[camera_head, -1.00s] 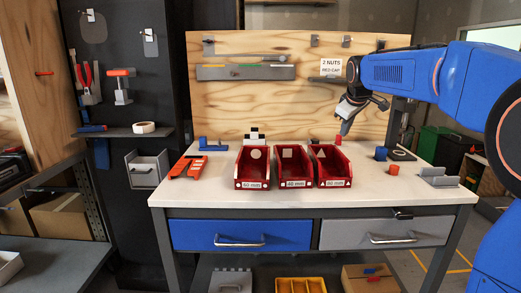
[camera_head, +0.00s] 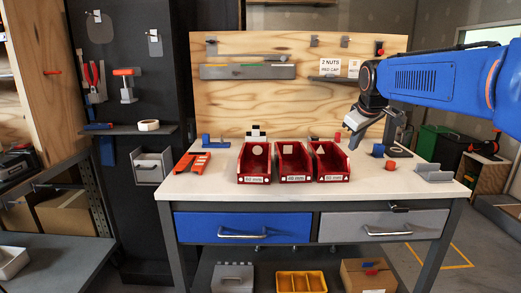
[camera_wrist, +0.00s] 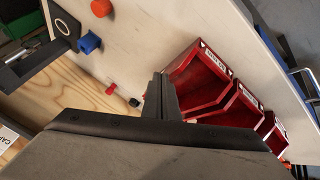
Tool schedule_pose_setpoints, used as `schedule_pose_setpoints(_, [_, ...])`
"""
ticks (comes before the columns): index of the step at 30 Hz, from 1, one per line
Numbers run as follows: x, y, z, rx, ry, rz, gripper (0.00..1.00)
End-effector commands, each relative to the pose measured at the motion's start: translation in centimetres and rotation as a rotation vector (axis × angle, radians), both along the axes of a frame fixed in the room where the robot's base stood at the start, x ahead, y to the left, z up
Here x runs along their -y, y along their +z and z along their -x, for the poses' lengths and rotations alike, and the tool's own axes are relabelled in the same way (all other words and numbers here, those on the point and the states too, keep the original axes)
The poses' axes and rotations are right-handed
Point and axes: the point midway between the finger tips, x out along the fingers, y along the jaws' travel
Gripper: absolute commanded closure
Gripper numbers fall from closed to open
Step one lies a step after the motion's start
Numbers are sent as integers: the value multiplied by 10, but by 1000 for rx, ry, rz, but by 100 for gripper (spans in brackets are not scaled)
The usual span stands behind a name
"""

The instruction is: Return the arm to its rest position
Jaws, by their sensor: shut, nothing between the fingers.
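My blue arm (camera_head: 440,75) reaches in from the right edge in the head view. My gripper (camera_head: 352,138) hangs over the right part of the workbench, just right of the red bins, with its fingers together and empty. In the wrist view the shut fingers (camera_wrist: 163,98) point over the bench top, beside the red bins (camera_wrist: 205,80).
Three red bins (camera_head: 293,180) stand on the white bench (camera_head: 225,187). A blue piece (camera_head: 378,150) and a grey holder (camera_head: 433,174) lie on the right. An orange part (camera_head: 192,165) lies on the left. A wooden backboard (camera_head: 265,95) rises behind. Open floor (camera_head: 455,240) shows right of the bench.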

Motion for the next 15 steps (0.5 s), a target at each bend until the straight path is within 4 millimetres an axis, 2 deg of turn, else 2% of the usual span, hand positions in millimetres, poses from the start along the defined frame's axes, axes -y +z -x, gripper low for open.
schedule_pose_setpoints(8, [-1, -32, 104, -34, -108, -83, 100])
schedule_pose_setpoints(15, [-4, -76, 197, -70, -214, -160, 100])
